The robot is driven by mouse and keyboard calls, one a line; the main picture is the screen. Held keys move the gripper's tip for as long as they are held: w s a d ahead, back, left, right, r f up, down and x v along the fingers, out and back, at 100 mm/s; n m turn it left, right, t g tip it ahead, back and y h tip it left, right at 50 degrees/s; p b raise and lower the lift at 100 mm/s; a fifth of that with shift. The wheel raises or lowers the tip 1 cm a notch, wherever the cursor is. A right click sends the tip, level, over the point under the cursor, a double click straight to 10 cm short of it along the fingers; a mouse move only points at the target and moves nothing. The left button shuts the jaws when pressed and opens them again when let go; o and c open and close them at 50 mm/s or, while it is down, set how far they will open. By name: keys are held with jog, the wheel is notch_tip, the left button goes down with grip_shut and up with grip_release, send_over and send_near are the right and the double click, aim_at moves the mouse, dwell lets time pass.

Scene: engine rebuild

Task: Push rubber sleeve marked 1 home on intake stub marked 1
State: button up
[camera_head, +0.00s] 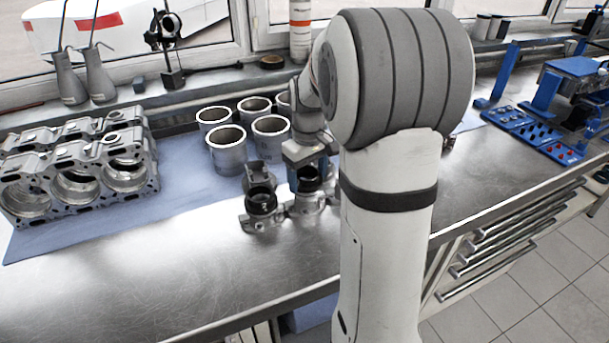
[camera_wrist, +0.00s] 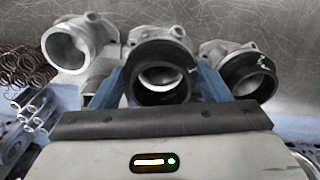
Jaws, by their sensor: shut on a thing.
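My gripper (camera_wrist: 160,78) is shut on a black rubber sleeve (camera_wrist: 160,97), with a blue finger on each side. The sleeve sits at the mouth of the middle metal intake stub (camera_wrist: 157,50); I cannot tell how far on it is. To its right in the wrist view, another black sleeve (camera_wrist: 248,76) is on a stub. To its left is a bare stub (camera_wrist: 69,48). White marks on the sleeves are too small to read. In the head view, my gripper (camera_head: 307,172) is over the held sleeve (camera_head: 309,184), beside the other sleeve (camera_head: 262,201).
Cylinder liners (camera_head: 227,150) stand behind the stubs on a blue mat (camera_head: 190,182). An engine block (camera_head: 75,170) is at the left. Springs (camera_wrist: 28,65) and metal tubes (camera_wrist: 38,108) lie at the wrist view's left. The bench front (camera_head: 180,270) is clear.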

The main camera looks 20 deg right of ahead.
jog(key=shift+f+b, duration=0.3)
jog(key=shift+f, duration=0.2)
dwell(0.4)
jog(key=o, duration=0.3)
jog(key=shift+c, duration=1.4)
jog(key=shift+f+b, duration=0.45)
jog(key=shift+f, duration=0.3)
jog(key=o, duration=1)
jog(key=shift+r, duration=0.1)
